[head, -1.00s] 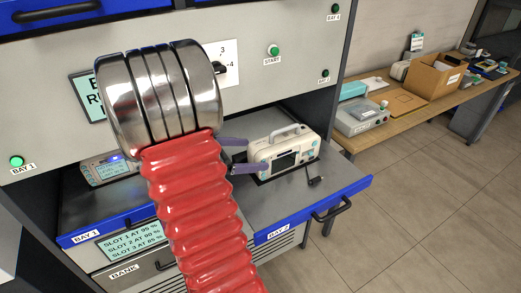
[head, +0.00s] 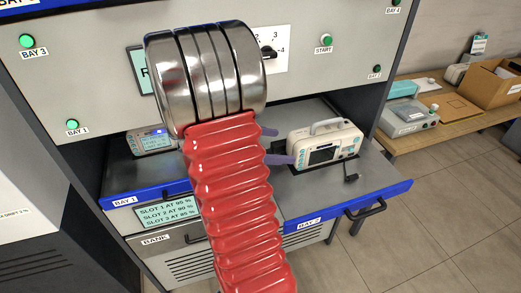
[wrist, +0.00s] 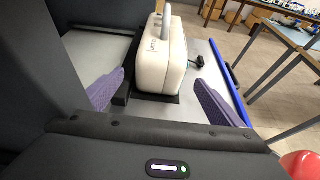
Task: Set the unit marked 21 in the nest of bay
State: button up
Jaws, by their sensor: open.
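A cream monitor unit (head: 326,145) with a carry handle stands upright on the dark nest pad (wrist: 172,98) of the pulled-out bay 2 shelf (head: 375,177). I cannot read a 21 on it; its side marking is too small in the wrist view (wrist: 158,65). My gripper (head: 284,146) is open at the unit's left end. In the wrist view its purple fingers (wrist: 158,82) stand wide apart, one to each side of the unit's near end, with clear gaps. My red sleeve and metal rings hide part of the rack. A second unit (head: 152,142) sits in bay 1.
A plug with a short cable (head: 350,178) lies on the shelf right of the unit. The rack panel (head: 300,75) overhangs the shelf behind. A wooden bench (head: 430,135) with boxes and devices stands right. The tiled floor in front is free.

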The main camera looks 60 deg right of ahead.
jog(key=shift+w+a+r, duration=0.2)
jog(key=shift+a, duration=0.3)
jog(key=w+a+r+m+t+y, duration=0.2)
jog(key=a+m+t+y, duration=0.1)
jog(key=a, duration=1.1)
jog(key=w+a+r+m+t+y, duration=0.3)
jog(key=a+t, duration=0.3)
jog(key=a, duration=0.8)
jog(key=w+a+r+m+t+y, duration=0.2)
jog(key=a+r+m+t+y, duration=0.1)
jog(key=a, duration=1.1)
jog(key=shift+w+a+r+m+t+y, duration=0.25)
jog(key=shift+m+t+y, duration=0.25)
jog(key=shift+t, duration=0.7)
jog(key=shift+s+d, duration=0.1)
jog(key=shift+c, duration=0.6)
